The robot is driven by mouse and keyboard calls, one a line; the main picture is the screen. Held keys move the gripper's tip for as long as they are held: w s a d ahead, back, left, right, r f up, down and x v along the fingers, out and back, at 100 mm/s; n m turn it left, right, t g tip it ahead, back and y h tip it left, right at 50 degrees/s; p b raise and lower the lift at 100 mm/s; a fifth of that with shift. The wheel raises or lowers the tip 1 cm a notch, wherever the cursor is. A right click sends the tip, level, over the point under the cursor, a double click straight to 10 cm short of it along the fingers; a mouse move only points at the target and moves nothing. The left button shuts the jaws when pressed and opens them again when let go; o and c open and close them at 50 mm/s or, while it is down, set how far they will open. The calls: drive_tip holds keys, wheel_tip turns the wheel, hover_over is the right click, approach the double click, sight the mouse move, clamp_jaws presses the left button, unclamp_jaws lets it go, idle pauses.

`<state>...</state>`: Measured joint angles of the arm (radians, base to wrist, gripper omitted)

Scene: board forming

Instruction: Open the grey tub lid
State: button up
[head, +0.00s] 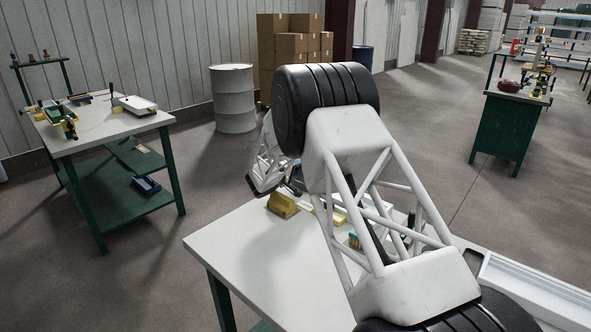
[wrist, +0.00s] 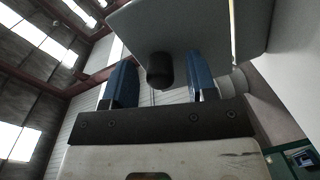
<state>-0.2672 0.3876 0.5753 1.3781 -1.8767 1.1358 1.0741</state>
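In the wrist view, my gripper (wrist: 160,88) has two blue fingers standing apart. A dark round knob (wrist: 158,72) on a flat grey panel (wrist: 195,28) lies between the fingertips, with a visible gap on both sides. The panel looks like the grey tub lid, but I see only part of it and no tub walls, so I cannot tell how it sits. In the head view, my own arm covers the middle of the bench and hides the gripper's fingers and most of the tub area.
The white workbench (head: 235,244) holds a yellow block (head: 283,205) and a teal-and-yellow brush-like item (head: 354,241). A long white tray (head: 540,292) is at the right. The bench's front left is clear. Another bench (head: 95,131) and a drum (head: 233,98) stand farther off.

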drive_tip(key=f+v, duration=0.1)
drive_tip(key=v, duration=0.6)
drive_tip(key=shift+s+a+r, duration=0.3)
drive_tip(key=shift+r, duration=0.15)
drive_tip(key=shift+c, duration=0.4)
